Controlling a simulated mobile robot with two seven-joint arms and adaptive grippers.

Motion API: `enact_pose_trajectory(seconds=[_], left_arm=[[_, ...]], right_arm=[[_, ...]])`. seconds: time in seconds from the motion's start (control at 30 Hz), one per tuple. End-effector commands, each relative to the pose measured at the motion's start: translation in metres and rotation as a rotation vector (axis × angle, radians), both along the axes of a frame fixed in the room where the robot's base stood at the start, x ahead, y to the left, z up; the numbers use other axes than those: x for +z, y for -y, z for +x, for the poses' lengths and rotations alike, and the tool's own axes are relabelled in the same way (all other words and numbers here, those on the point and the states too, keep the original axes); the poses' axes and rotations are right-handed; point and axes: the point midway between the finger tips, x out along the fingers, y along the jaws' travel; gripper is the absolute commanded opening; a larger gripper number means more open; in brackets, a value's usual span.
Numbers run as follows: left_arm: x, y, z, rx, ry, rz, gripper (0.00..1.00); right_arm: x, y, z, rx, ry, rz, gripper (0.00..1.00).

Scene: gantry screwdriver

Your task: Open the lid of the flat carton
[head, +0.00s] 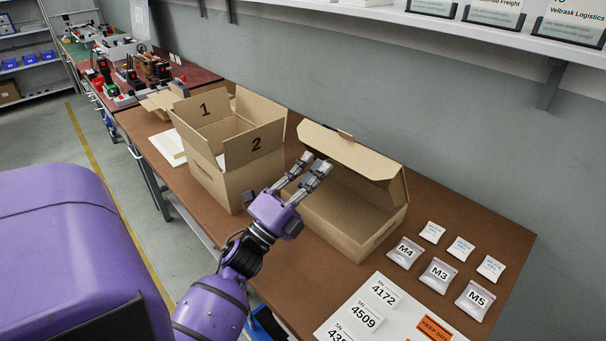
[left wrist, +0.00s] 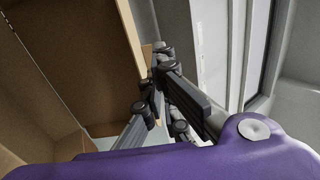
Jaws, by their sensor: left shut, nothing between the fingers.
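The flat carton (head: 325,222) stands on the brown bench, right of the taller box. Its lid (head: 350,154) is raised at the back, tilted up, and the shaded inside shows at the front. My left gripper (head: 317,168) is shut and empty. In the head view its fingers overlap the carton's left part, near the lid; I cannot tell whether they touch it. In the left wrist view the fingers (left wrist: 160,85) show beside a cardboard panel (left wrist: 85,60) that fills the left side. My right gripper is out of view.
A tall open box (head: 222,170) marked 1 and 2 stands close left of the carton. Small bags marked M4, M3 and M5 (head: 438,274) and a label sheet (head: 372,315) lie at the right. A shelf (head: 460,28) hangs on the wall above.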

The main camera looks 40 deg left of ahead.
Motion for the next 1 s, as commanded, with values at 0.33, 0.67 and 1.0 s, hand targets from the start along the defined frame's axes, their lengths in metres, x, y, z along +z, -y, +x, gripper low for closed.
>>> enact_pose_trajectory(seconds=[0.33,0.67,1.0], left_arm=[[0.035,0.003,0.053,-0.001,0.002,0.0,0.0],[0.038,0.004,0.063,-0.001,-0.002,-0.002,0.0],[0.042,0.004,0.064,-0.001,-0.01,0.0,0.0]], right_arm=[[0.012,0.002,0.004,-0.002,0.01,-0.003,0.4],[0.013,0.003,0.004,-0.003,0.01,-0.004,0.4],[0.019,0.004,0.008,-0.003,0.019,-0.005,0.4]])
